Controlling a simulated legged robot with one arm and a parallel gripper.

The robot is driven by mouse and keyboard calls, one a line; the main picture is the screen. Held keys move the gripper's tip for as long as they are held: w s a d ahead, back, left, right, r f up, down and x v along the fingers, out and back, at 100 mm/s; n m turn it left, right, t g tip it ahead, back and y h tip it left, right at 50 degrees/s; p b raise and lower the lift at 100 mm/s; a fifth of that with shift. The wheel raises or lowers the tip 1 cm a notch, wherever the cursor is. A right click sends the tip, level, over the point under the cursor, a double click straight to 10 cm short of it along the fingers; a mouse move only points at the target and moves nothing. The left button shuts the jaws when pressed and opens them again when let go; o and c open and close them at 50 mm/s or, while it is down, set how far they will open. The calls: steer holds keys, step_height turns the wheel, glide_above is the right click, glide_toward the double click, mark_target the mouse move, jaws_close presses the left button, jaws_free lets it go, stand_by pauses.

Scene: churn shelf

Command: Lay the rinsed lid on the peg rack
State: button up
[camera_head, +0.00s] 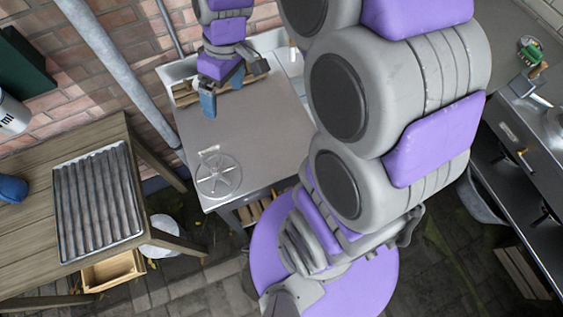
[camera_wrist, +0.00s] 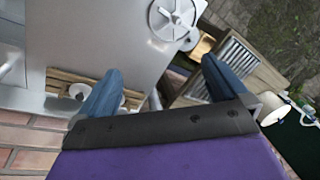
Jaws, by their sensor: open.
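A round grey lid-like disc (camera_head: 218,175) with spokes and a centre hub lies flat at the near left corner of a metal worktop (camera_head: 255,135). In the wrist view the disc (camera_wrist: 172,18) is at the top, beyond the fingertips. My gripper (camera_head: 224,96) is open and empty above the worktop's back edge, well apart from the disc. Its blue fingers (camera_wrist: 162,70) show in the wrist view. Wooden slats (camera_head: 186,98), perhaps the peg rack, are at the back behind my gripper. They carry small pale round pieces in the wrist view (camera_wrist: 60,76). Pegs cannot be made out.
A ribbed metal tray (camera_head: 98,200) lies on a wooden table (camera_head: 25,240) at left. A grey pipe (camera_head: 118,70) slants before the brick wall (camera_head: 70,25). A dark metal counter (camera_head: 535,150) stands at right. The middle of the worktop is clear.

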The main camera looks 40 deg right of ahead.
steer(key=s+m+g+h, duration=0.1)
steer(key=s+m, duration=0.4)
steer(key=s, duration=1.6)
steer(key=shift+s+f+m+h, duration=0.15)
steer(key=shift+f+m+h, duration=0.2)
steer(key=shift+h, duration=0.45)
steer(key=shift+d, duration=0.15)
